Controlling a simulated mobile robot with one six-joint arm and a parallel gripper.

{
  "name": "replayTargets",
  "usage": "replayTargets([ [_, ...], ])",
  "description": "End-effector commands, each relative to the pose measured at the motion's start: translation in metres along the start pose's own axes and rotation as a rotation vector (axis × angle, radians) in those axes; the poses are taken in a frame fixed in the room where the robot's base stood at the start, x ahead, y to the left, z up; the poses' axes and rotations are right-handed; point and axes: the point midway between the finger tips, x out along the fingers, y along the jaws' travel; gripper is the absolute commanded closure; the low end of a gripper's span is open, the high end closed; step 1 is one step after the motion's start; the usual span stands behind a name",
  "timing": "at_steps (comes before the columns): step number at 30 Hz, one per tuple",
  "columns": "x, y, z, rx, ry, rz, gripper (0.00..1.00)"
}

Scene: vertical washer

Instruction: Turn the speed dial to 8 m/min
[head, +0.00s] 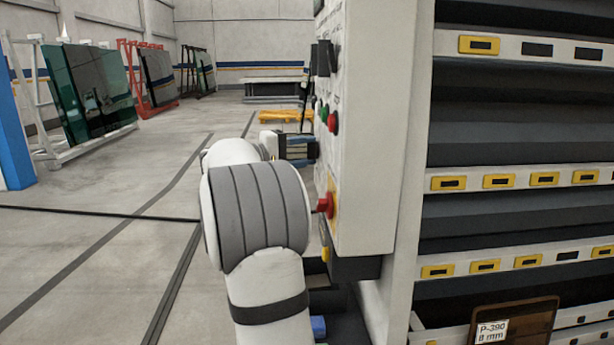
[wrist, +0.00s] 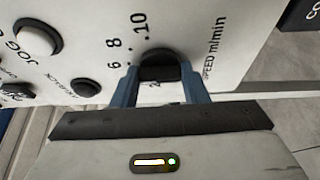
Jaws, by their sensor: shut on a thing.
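The black speed dial (wrist: 160,66) sits on the light control panel (wrist: 220,30) in the wrist view, with the printed marks 6, 8 and 10 up and to its left and "SPEED m/min" to its right. A partly covered mark, perhaps a 2, shows below it. My gripper (wrist: 160,78) is shut on the dial, one blue finger on each side. The dial's pointer cannot be made out, so its setting is unclear. In the head view my gripper (head: 300,148) reaches the panel's face (head: 342,150) from the left; the dial is hidden there.
A red mushroom button (head: 325,204) sticks out of the panel below my gripper; another red button (head: 332,122) is above it. A slotted machine rack (head: 520,150) stands right. Open floor (head: 100,250) lies left.

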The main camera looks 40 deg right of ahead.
Motion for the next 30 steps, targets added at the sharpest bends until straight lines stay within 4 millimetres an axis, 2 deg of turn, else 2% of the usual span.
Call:
replayTargets([
  [1, -0.0015, -0.0146, 0.0004, 0.041, -0.001, 0.013, 0.83],
  [18, -0.0007, -0.0135, -0.0014, 0.479, -0.003, 0.195, 0.83],
  [30, -0.0003, -0.0094, -0.0018, 0.609, -0.003, 0.250, 0.83],
])
